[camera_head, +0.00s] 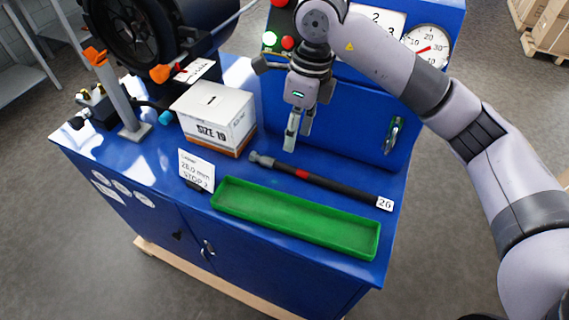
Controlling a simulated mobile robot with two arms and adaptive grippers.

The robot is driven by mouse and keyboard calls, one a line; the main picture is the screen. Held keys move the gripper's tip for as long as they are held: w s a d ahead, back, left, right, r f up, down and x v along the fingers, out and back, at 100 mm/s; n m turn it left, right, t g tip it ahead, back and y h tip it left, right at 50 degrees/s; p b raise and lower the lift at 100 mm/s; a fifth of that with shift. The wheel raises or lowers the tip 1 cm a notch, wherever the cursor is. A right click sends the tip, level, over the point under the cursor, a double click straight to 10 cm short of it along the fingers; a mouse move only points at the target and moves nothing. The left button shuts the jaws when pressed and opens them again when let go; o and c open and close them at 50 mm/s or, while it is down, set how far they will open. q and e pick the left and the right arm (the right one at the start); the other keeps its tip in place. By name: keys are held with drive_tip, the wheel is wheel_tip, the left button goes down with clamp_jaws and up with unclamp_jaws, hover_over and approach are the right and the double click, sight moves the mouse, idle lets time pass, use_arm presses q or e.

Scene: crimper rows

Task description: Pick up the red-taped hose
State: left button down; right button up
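The red-taped hose (335,185) is black with a metal fitting at its left end, a red band near its middle and a white "26" tag at its right end. It lies on the blue bench top behind the green tray (300,235). My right gripper (298,135) points down above the bench, just behind the hose and near its left half. Its two fingers show a gap with nothing between them. It appears apart from the hose. My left gripper is not in view.
A white "SIZE 19" box (216,115) stands left of my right gripper. A blue machine cabinet (350,110) with a dial gauge (427,46) stands behind. A small sign (196,170) stands by the tray's left end. A black reel (145,35) is at back left.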

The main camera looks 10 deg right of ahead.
drive_tip(key=w+d+h, duration=0.1)
drive_tip(key=d+h, duration=0.1)
drive_tip(key=d, duration=0.1)
drive_tip(key=p, duration=0.3)
hover_over(309, 173)
drive_tip(key=f, duration=1.1)
drive_tip(key=shift+s+a, duration=0.35)
drive_tip(key=shift+s, duration=0.05)
drive_tip(key=f, duration=0.1)
drive_tip(key=f+p, duration=0.1)
drive_tip(key=f, duration=0.1)
drive_tip(key=f+p, duration=0.1)
drive_tip(key=shift+w+d+f, duration=0.25)
drive_tip(key=shift+d+f, duration=0.1)
drive_tip(key=shift+f, duration=0.3)
drive_tip(key=shift+c, duration=0.3)
clamp_jaws()
